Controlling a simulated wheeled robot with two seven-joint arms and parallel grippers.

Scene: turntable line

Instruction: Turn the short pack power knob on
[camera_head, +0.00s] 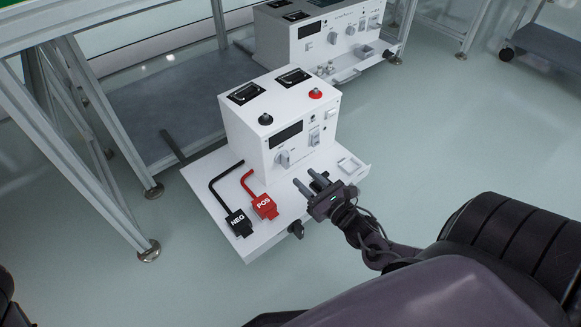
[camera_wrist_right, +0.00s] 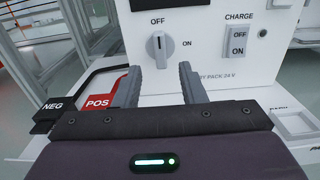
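The white power pack (camera_head: 305,115) stands on a white shelf, its front panel facing me. Its grey power knob (camera_head: 284,158) is low on the left of the front. In the right wrist view the knob (camera_wrist_right: 158,47) stands upright, in line with the OFF label above it; ON is printed to its right. My right gripper (camera_head: 306,181) is in front of the panel, a little below and right of the knob in the head view. In the wrist view its two fingers (camera_wrist_right: 158,84) are apart and empty, with the knob beyond the gap. My left gripper is not in view.
A black NEG clamp (camera_head: 238,221) and a red POS clamp (camera_head: 265,206) lie on the shelf (camera_head: 210,190) left of my right gripper. A CHARGE switch (camera_wrist_right: 238,42) is right of the knob. A second similar unit (camera_head: 325,40) stands behind.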

